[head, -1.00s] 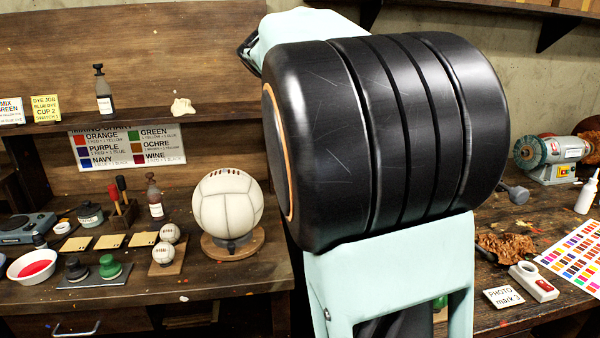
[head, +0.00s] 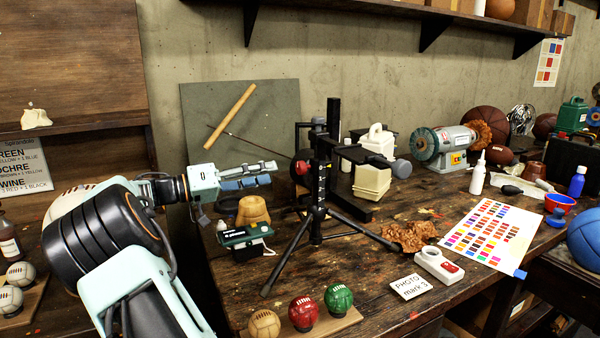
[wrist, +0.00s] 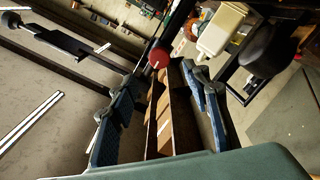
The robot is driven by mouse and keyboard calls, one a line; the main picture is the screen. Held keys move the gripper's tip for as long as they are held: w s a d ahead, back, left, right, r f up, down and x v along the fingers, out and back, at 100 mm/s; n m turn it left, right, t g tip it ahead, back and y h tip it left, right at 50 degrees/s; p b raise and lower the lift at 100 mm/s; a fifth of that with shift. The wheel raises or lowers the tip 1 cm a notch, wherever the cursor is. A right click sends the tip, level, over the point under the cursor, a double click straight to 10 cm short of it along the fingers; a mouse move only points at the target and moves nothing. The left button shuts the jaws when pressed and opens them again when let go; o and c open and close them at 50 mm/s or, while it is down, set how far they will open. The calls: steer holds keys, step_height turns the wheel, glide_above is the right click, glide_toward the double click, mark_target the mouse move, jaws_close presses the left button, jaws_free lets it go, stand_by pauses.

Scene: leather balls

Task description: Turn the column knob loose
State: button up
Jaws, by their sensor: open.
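A black stand with an upright column (head: 333,150) and tripod legs stands on the workbench. A round red knob (head: 301,168) sits on the column's left side. The red knob also shows in the wrist view (wrist: 159,57), ahead of and between the fingertips. My gripper (head: 273,172) reaches in from the left, pointing at the red knob, with a small gap between them. The blue-padded fingers are spread apart in the wrist view (wrist: 163,76) with nothing held between them. A dark grey knob (head: 401,168) sits right of the column.
A green device (head: 245,235) and a tan rounded block (head: 253,210) sit below my gripper. Three small balls on a board (head: 333,325) lie at the front. Pale containers (head: 373,178) stand behind the stand. A grinder (head: 443,147) is farther right.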

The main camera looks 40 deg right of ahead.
mark_target(298, 168)
steer(key=x, duration=1)
steer(key=shift+d, duration=0.15)
steer(key=shift+c, duration=0.2)
steer(key=c, duration=1.2)
steer(key=shift+o, duration=0.2)
